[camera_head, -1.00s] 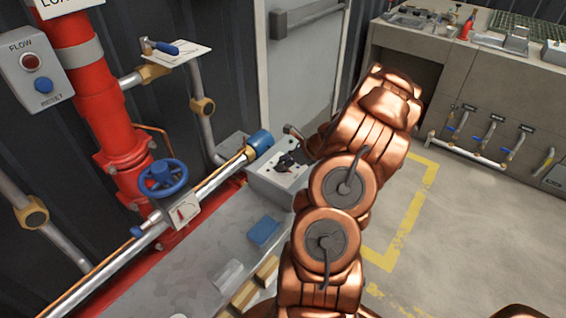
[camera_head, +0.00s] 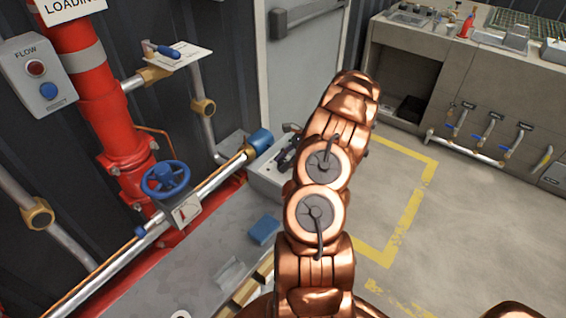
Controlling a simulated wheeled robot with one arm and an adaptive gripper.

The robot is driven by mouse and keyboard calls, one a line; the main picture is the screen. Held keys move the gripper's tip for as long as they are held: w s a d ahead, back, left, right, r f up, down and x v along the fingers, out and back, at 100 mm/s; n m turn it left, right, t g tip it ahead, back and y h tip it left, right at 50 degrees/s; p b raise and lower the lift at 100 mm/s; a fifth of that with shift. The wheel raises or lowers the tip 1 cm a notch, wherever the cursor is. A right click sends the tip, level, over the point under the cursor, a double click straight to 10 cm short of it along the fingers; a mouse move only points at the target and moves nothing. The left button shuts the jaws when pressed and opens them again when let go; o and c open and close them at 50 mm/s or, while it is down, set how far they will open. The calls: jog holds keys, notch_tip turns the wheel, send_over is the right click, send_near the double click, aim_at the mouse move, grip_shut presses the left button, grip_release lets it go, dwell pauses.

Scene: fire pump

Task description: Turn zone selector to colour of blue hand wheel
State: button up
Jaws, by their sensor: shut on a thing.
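The blue hand wheel (camera_head: 166,180) sits on the red standpipe at left, above the slanted pipe. A grey box (camera_head: 265,178) stands on the low ledge beside the blue pipe end, and its top is partly covered by my arm. My gripper (camera_head: 285,157) shows only as small dark parts at the box top, left of my copper arm. It is shut on what appears to be the zone selector on that box. The selector's knob, its colour marks and its pointing direction are hidden or too small to read.
A slanted pipe with a blue end (camera_head: 260,139) runs close to the left of the box. A blue block (camera_head: 264,230) lies on the ledge. A grey door (camera_head: 300,60) stands behind. The floor (camera_head: 460,230) at right is clear, with yellow lines.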

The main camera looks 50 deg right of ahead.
jog(key=shift+n+g, duration=0.4)
jog(key=shift+n, duration=0.1)
jog(key=shift+y, duration=0.3)
jog(key=o, duration=1.1)
jog(key=shift+o, duration=0.2)
jog(key=v, duration=1.2)
jog(key=shift+w, duration=0.1)
